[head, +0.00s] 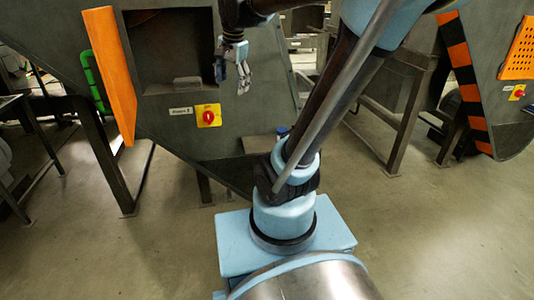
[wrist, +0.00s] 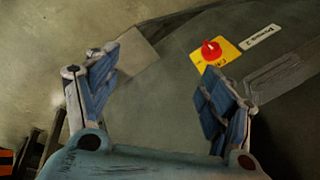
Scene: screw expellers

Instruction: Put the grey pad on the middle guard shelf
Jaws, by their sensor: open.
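A low grey slab, which looks like the grey pad (head: 187,83), lies on the ledge inside the dark opening of the near machine. In the wrist view a grey outlined shape (wrist: 275,75) at the right seems to be the same place. My gripper (head: 232,78) is open and empty in front of the opening, right of the slab and apart from it. Its two blue-padded fingers are spread in the wrist view (wrist: 158,75). A flat brownish plate (head: 262,144) juts out low on the machine; I cannot tell which surface is the middle guard shelf.
A yellow switch plate with a red knob (head: 208,116) and a white label (head: 180,112) sit below the opening. An open orange door (head: 110,72) stands at its left. Another machine with orange-black stripes (head: 468,80) is at the right. The floor (head: 420,230) at front right is clear.

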